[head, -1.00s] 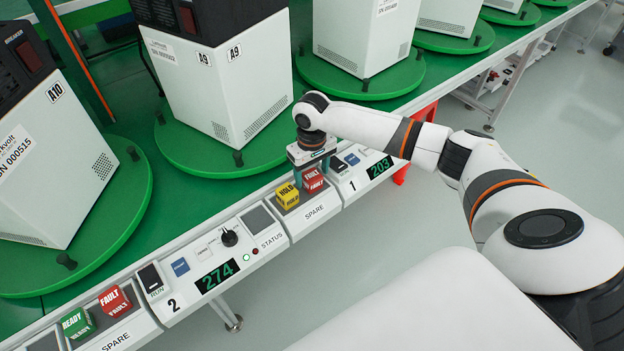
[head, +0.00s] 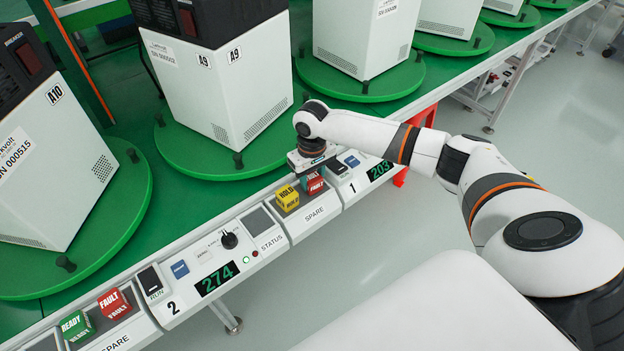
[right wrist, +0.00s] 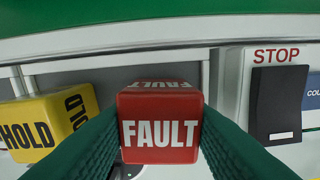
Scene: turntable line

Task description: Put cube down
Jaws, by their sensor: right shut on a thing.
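The red FAULT cube (head: 313,186) is between the fingers of my right gripper (head: 311,174), at the SPARE section (head: 314,214) of the console. In the right wrist view the red cube (right wrist: 160,132) shows its FAULT face between the two green fingers, which are shut on it. Whether its underside touches the console cannot be told. The yellow HOLD cube (head: 288,197) sits just left of it, also in the right wrist view (right wrist: 42,122), with a gap between them. My left gripper is not in view.
A black STOP switch (right wrist: 275,105) stands close to the right of the red cube. Another red FAULT cube (head: 114,303) and a green READY cube (head: 77,326) sit at the lower left. White machines stand on green turntables (head: 210,150) behind the console.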

